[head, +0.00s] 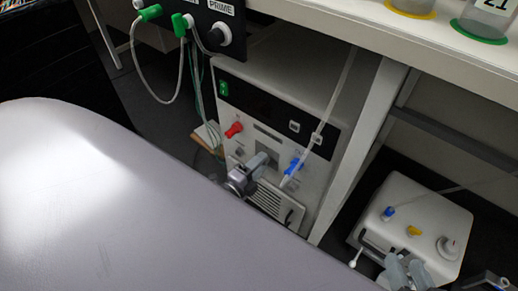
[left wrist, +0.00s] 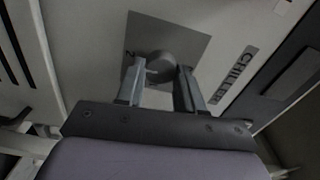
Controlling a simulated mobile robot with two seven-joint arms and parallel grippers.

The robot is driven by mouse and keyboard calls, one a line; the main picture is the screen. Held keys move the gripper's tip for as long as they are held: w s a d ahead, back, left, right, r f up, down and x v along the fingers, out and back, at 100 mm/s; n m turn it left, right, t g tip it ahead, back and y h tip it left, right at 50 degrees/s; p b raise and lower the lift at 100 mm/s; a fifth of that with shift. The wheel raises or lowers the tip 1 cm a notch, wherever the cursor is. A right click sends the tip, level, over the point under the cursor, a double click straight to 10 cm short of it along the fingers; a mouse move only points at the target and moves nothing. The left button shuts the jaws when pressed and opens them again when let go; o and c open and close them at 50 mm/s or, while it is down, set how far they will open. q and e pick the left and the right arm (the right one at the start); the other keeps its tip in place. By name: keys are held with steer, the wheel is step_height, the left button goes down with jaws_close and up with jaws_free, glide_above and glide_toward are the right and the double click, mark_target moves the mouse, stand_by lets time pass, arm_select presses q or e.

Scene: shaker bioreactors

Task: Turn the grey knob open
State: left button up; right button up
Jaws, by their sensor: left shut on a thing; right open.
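The grey knob (left wrist: 174,68) sits on a square grey plate (left wrist: 196,38) beside the label "CHILLER" in the left wrist view. My left gripper (left wrist: 161,82) has one finger on each side of the knob and is shut on it. In the head view my left gripper (head: 262,162) is at the front of the white chiller unit (head: 316,185), between a red valve and a blue valve; the knob is mostly hidden there by the fingers.
The red valve (head: 234,130) and blue valve (head: 294,166) flank my left gripper, with a tube by the blue one. The white box (head: 430,213) has blue, yellow and white fittings. A bench leg (head: 362,145) stands between the units. Tubes hang from a panel at upper left.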

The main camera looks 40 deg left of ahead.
arm_select(q)
steer(key=shift+m, duration=0.7)
steer(key=o, duration=1)
steer(key=shift+o, duration=0.2)
steer(key=s+p, duration=0.2)
steer(key=s, duration=0.5)
steer(key=shift+a, duration=0.25)
arm_select(e)
steer(key=shift+s+d+r+h, duration=0.15)
steer(key=shift+d+h, duration=0.1)
steer(key=shift+d, duration=0.25)
steer(key=shift+s+d+r+h, duration=0.15)
steer(key=shift+d+h, duration=0.1)
steer(key=shift+d, duration=0.2)
steer(key=shift+a+f, duration=0.1)
steer(key=shift+a, duration=0.05)
